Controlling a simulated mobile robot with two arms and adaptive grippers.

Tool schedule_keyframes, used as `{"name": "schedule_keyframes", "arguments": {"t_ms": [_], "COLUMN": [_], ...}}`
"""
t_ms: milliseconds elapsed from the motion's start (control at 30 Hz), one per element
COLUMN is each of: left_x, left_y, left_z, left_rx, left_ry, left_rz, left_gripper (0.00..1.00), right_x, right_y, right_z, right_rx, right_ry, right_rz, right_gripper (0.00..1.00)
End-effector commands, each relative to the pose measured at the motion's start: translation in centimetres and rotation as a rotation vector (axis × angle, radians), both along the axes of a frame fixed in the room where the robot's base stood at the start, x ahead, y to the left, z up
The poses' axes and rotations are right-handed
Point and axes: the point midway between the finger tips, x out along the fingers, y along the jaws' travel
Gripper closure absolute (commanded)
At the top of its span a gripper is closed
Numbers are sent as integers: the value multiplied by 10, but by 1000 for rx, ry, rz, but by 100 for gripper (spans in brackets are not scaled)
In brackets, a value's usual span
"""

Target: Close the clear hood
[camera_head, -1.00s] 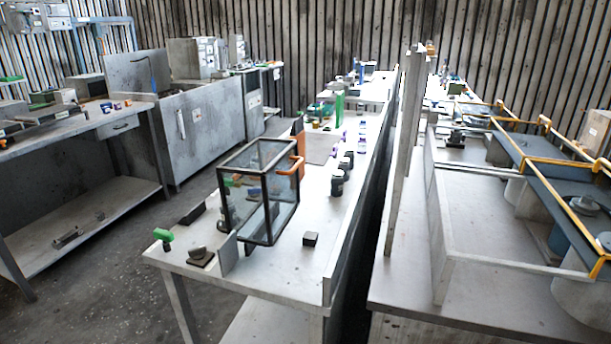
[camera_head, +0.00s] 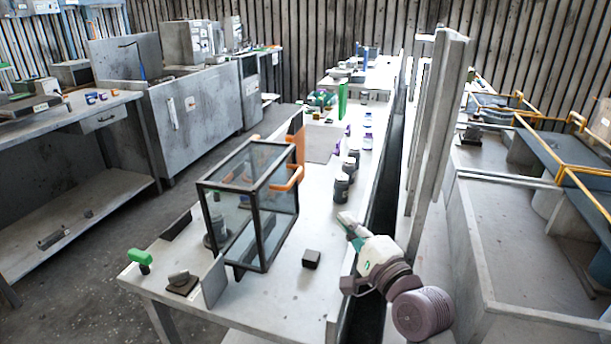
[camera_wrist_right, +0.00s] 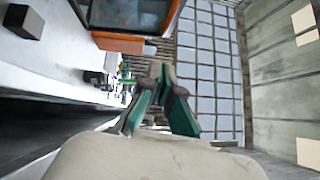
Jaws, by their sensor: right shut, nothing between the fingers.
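The clear hood (camera_head: 277,212) is a glass box with a black frame, standing on the grey bench. An orange handle (camera_head: 288,183) is on its right side. A dark lidded jar (camera_head: 215,230) shows through its left panes. I cannot tell how far the hood is open. My right gripper (camera_head: 346,220) is shut and empty, to the right of the hood near the bench's right edge, apart from the handle. In the right wrist view its fingertips (camera_wrist_right: 160,72) meet, and part of the hood (camera_wrist_right: 130,13) with its orange handle (camera_wrist_right: 118,43) shows above them. My left gripper is not in view.
Dark jars (camera_head: 342,187) stand beyond the gripper on the bench (camera_head: 290,295). A small black block (camera_head: 311,258) lies just left of the gripper. A green-handled item (camera_head: 139,258) is at the front left. A grey post (camera_head: 440,130) rises to the right.

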Motion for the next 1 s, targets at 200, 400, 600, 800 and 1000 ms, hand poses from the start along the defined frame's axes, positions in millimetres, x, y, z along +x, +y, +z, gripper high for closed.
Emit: {"name": "schedule_keyframes", "arguments": {"t_ms": [200, 400, 600, 800, 1000], "left_x": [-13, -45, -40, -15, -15], "left_y": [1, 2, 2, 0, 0], "left_z": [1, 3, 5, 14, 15], "left_rx": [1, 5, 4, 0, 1], "left_ry": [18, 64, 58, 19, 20], "left_rz": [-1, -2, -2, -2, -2], "left_gripper": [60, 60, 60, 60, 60], "right_x": [15, 50, 88, 98, 101], "right_y": [7, 25, 44, 71, 82], "right_z": [4, 9, 13, 17, 18], "right_rx": [8, 3, 3, 4, 4], "right_ry": [-2, -2, -1, 1, 0], "right_rz": [1, 1, 1, 1, 0], "right_gripper": [100, 100, 100, 100, 100]}}
